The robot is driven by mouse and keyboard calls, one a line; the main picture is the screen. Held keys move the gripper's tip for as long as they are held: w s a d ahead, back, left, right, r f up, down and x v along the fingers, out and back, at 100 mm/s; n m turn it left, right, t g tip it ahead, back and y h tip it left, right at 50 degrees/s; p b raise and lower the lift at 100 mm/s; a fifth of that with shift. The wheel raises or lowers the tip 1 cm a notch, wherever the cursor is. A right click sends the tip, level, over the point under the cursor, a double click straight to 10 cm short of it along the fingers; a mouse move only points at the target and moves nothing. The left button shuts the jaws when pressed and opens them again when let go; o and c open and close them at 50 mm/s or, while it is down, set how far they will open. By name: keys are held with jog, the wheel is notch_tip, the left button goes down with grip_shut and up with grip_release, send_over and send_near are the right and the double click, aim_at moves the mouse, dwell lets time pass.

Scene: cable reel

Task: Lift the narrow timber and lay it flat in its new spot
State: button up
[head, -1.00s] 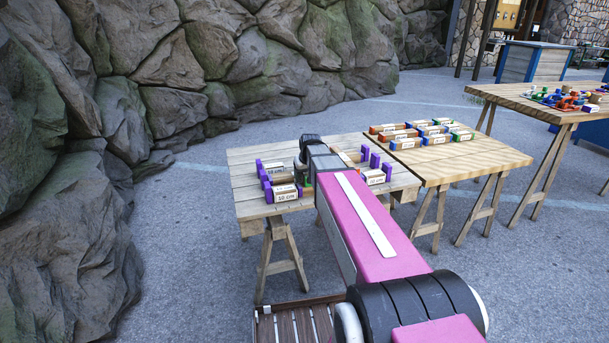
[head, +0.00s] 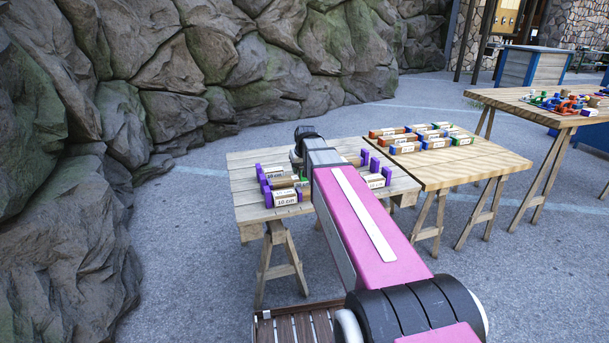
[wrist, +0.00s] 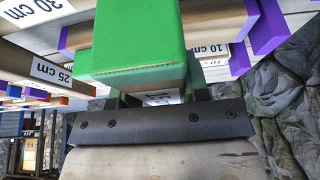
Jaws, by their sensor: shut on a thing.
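My gripper (wrist: 155,92) is shut on a timber with a bright green painted end (wrist: 135,45), which fills the upper middle of the wrist view. I take this to be the narrow timber; its length is mostly hidden. In the head view, a bit of its green (head: 304,180) shows beside my wrist, above the left table (head: 245,207). My arm hides most of the gripper there. I cannot tell whether the timber touches anything below.
Purple-ended timbers with length labels, one reading 10 cm (head: 286,199), lie left of my arm. Another purple-ended timber (head: 376,181) lies right of it. The adjoining table (head: 480,168) holds several coloured timbers (head: 407,148). A rock wall (head: 270,70) rises behind.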

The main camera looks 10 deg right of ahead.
jog(key=s+a+r, duration=0.5)
jog(key=a, duration=0.3)
jog(key=w+r, duration=0.2)
jog(key=w, duration=0.3)
jog(key=shift+s+a+f, duration=0.1)
jog(key=shift+f, duration=2.75)
jog(key=shift+s+f, duration=0.1)
jog(key=shift+f, duration=2.75)
jog(key=shift+f, duration=0.3)
jog(key=o, duration=1.1)
jog(key=shift+c, duration=0.2)
jog(key=v, duration=1)
jog(key=shift+r, duration=0.4)
